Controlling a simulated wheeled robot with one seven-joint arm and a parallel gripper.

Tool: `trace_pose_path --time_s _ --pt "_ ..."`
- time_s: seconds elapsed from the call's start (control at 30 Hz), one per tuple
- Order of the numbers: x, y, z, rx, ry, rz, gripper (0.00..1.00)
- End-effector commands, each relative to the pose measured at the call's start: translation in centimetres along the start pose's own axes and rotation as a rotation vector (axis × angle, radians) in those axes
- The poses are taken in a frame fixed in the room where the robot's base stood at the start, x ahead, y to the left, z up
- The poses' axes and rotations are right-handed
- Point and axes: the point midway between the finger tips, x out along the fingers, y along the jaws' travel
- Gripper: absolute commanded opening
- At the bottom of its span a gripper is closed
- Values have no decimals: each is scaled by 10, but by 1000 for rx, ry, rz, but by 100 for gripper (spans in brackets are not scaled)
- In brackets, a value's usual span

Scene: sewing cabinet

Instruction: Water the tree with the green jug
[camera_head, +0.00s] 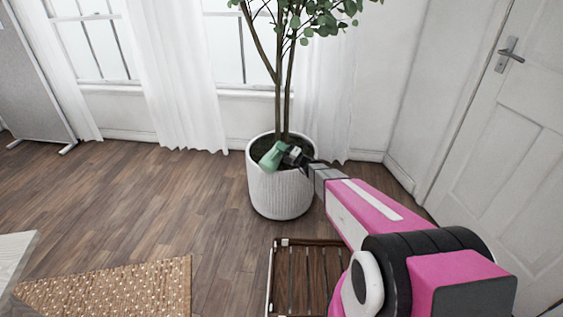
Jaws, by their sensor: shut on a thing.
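The tree (287,75) stands in a white ribbed pot (279,196) in front of the window wall, with dark soil inside the rim. The green jug (271,157) is over the soil, inside the outline of the pot's opening, and looks tilted to the left. My gripper (291,155) is shut on the jug at its right side. My arm reaches in from the lower right. The fingertips are small and partly hidden, and I cannot see any water.
A slatted wooden piece (308,280) stands in front of the pot, beneath my arm. A patterned rug (112,288) lies at the lower left. A white door (505,140) is on the right. The wood floor left of the pot is clear.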

Motion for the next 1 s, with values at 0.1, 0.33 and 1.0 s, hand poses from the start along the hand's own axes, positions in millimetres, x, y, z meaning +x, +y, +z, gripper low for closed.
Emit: trace_pose_path --time_s 0.1,0.33,1.0 --pt "4 15 0 -106 36 2 0" --pt "6 17 0 -188 64 -1 0" --pt "7 16 -1 -248 84 -2 0"
